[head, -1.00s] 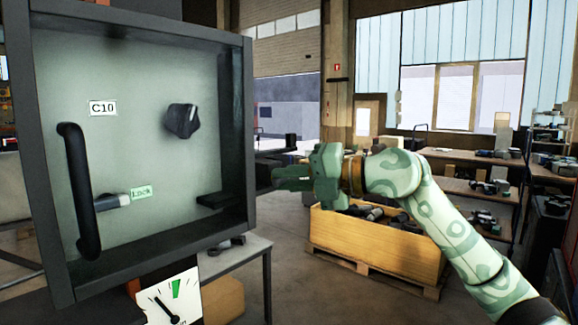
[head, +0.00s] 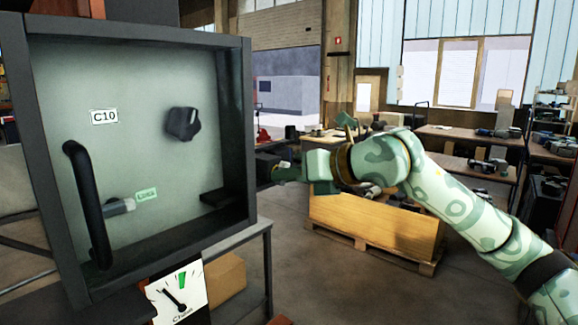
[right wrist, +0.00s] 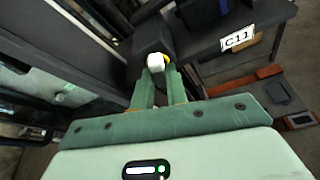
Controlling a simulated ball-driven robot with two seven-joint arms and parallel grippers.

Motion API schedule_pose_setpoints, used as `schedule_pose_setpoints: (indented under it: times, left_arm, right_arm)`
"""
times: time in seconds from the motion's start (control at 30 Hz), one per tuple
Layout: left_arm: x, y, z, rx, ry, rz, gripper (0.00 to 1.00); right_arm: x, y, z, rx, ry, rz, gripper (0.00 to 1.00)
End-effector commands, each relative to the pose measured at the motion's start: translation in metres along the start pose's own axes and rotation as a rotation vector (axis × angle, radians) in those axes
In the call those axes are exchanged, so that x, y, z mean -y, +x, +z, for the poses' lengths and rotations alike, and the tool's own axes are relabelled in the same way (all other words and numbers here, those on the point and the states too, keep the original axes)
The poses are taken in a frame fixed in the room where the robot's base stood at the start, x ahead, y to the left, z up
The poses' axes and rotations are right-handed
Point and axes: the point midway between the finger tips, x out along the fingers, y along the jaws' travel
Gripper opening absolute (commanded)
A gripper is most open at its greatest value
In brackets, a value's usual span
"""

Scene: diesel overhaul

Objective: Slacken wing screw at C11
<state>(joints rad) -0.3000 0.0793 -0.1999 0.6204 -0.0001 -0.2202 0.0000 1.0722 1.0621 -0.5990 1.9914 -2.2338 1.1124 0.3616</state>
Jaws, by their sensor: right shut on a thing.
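My right gripper (head: 284,173) is beside the right side of the grey cabinet (head: 248,130) in the head view. In the right wrist view my right gripper (right wrist: 158,76) is shut on a small white and yellow piece, which I take for the wing screw (right wrist: 155,61). The screw sits against a dark block, and its shape is mostly hidden between the fingertips. A white C11 label (right wrist: 238,38) is on the dark surface to the right of it. In the head view the screw and the C11 label are hidden. My left gripper is not in view.
The cabinet front carries a C10 label (head: 104,116), a black knob (head: 183,124), a black bar handle (head: 87,205) and a dial gauge (head: 178,292) below. A wooden crate (head: 375,228) stands behind my right arm. Open floor lies in front of it.

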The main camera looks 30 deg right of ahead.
Motion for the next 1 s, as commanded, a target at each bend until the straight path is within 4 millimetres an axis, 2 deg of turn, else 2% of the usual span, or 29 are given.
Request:
schedule_pose_setpoints:
  times: [0.27,0.5,0.77,0.9,0.93,1.0]
  left_arm:
    - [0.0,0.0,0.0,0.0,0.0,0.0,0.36]
    - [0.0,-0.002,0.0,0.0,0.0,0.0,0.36]
    - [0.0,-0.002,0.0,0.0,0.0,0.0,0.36]
    - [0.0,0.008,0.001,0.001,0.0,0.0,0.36]
    - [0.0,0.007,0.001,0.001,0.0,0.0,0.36]
    - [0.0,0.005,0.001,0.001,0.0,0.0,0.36]
  right_arm:
    - [-0.001,0.0,-0.001,0.002,-0.039,-0.011,0.0]
    - [-0.001,0.0,-0.001,0.002,-0.406,-0.145,0.0]
    - [-0.001,0.0,-0.001,0.002,-0.434,-0.156,0.0]
    - [-0.001,0.0,-0.003,0.004,-0.667,-0.24,0.0]
    - [0.0,0.0,-0.002,0.004,-0.675,-0.245,0.2]
    - [0.0,-0.001,-0.001,0.002,-0.666,-0.242,0.4]
